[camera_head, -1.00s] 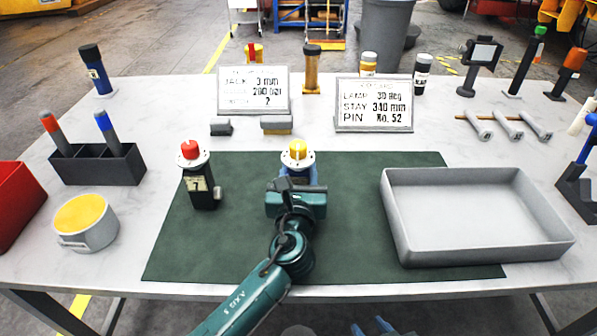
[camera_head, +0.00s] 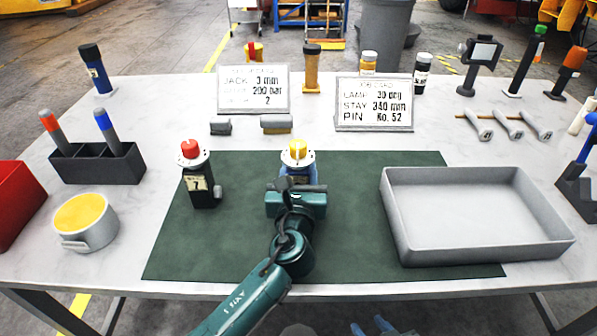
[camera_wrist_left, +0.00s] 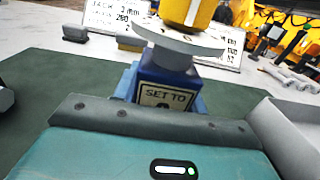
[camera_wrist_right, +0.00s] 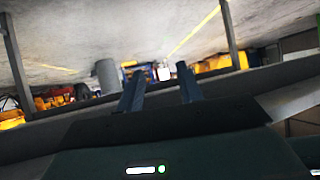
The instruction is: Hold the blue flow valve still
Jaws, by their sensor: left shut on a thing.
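The blue flow valve (camera_head: 299,170) stands on the green mat, with a pale round flange and a yellow knob (camera_head: 298,149) on top. In the left wrist view the valve (camera_wrist_left: 166,90) shows a label reading "SET TO"; the figure below is mostly hidden. My left gripper (camera_head: 297,183) is shut on the valve's body from the near side; its own body hides the lower part of the valve. My right gripper (camera_head: 370,326) is low at the front, beyond the table's near edge; in the right wrist view it (camera_wrist_right: 160,82) is open and empty.
A dark valve with a red knob (camera_head: 201,185) stands left on the green mat (camera_head: 370,235). A grey tray (camera_head: 480,255) lies on the right. Two sign plates (camera_head: 253,90) (camera_head: 374,104) stand behind. A black holder (camera_head: 100,168) and a yellow-topped tin (camera_head: 85,220) are at left.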

